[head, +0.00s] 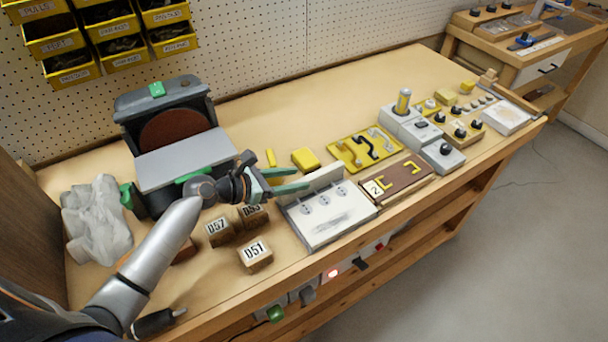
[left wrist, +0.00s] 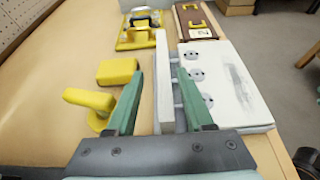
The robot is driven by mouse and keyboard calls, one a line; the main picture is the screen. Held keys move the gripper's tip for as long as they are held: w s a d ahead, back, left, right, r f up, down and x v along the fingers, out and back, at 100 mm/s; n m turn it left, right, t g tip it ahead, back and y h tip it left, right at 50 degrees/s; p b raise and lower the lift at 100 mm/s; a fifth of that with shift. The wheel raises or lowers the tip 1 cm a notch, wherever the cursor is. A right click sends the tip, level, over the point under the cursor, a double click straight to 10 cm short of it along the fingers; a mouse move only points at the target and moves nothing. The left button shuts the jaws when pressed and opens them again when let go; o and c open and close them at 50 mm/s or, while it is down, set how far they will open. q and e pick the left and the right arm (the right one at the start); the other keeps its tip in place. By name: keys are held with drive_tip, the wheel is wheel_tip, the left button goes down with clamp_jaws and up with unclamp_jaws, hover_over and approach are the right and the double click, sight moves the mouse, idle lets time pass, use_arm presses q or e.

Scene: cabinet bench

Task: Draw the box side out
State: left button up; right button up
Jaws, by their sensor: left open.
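The box side is a pale upright panel (head: 318,180) along the back edge of a flat white box part (head: 328,218) with several round fittings. In the left wrist view the panel (left wrist: 163,85) stands on edge, with thin rods between it and the white part (left wrist: 235,90). My left gripper (head: 301,180) is open at the panel's left end. In the left wrist view its green fingers (left wrist: 160,95) lie either side of the panel, the right one in the gap towards the white part. Contact cannot be told. My right gripper is not in view.
Numbered wooden blocks (head: 255,255) lie in front of my left gripper. A sander (head: 175,135) stands behind it. Yellow pieces (head: 305,159) lie behind the panel; a brown board (head: 400,183) is to the right. The bench's back middle is clear.

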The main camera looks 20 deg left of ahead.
use_arm(q)
drive_tip(key=v, duration=0.8)
drive_tip(key=shift+s+a+r, duration=0.1)
drive_tip(key=shift+s+a, duration=0.1)
